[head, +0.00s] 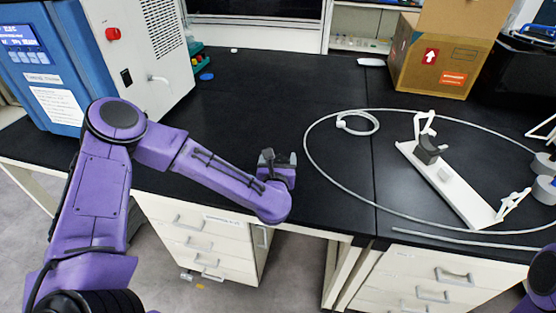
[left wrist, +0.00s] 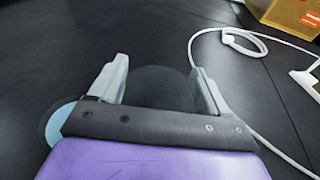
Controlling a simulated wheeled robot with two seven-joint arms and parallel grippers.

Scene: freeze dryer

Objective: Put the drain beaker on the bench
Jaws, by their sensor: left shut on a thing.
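My left gripper (head: 278,162) is over the black bench near its front edge, in the middle of the head view. In the left wrist view its two grey fingers (left wrist: 158,82) stand apart with a clear, dark-looking round thing, apparently the drain beaker (left wrist: 160,88), between them. The beaker is see-through and hard to make out. I cannot tell whether its base touches the bench. A pale blue round edge (left wrist: 58,122) shows behind the gripper's left side. Only a purple part of my right arm shows at the lower right of the head view; its gripper is not visible.
The blue and white freeze dryer (head: 135,60) stands at the back left. A white tube (head: 308,155) loops over the right of the bench (head: 250,90), around a white rack (head: 455,185). A cardboard box (head: 440,60) stands at the back right. The bench behind my left gripper is clear.

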